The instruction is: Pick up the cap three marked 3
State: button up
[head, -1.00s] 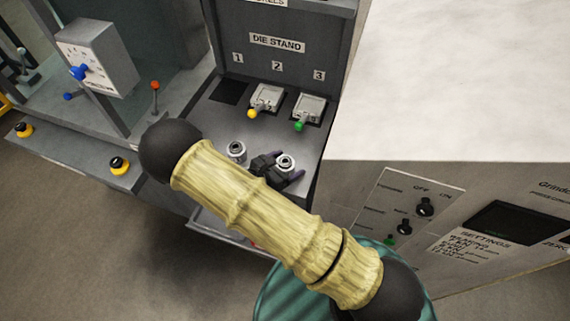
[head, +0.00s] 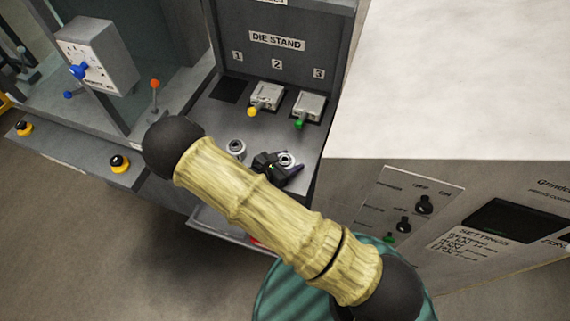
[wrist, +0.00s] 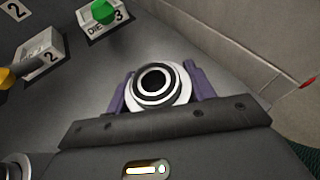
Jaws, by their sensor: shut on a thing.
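A round metal cap (wrist: 153,86) with a dark hole in its middle sits between the two purple fingers of my gripper (wrist: 157,88) in the wrist view. The fingers are shut on its sides. In the head view the same cap (head: 287,160) shows between the fingertips of my gripper (head: 288,165), low over or on the grey surface of the stand. I cannot tell whether it touches the surface. No mark 3 can be read on the cap itself. My arm hides part of the area in front of it.
A second metal cap (head: 237,149) stands to the left of my gripper. Behind are a die with a yellow knob (head: 265,97) and a die with a green knob (head: 309,107), below labels 2 and 3. A white-topped machine (head: 450,80) borders the right.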

aim_at(288, 156)
notch_tip(288, 156, up, 10)
jog(key=shift+r+b, duration=0.1)
jog(key=shift+b, duration=0.6)
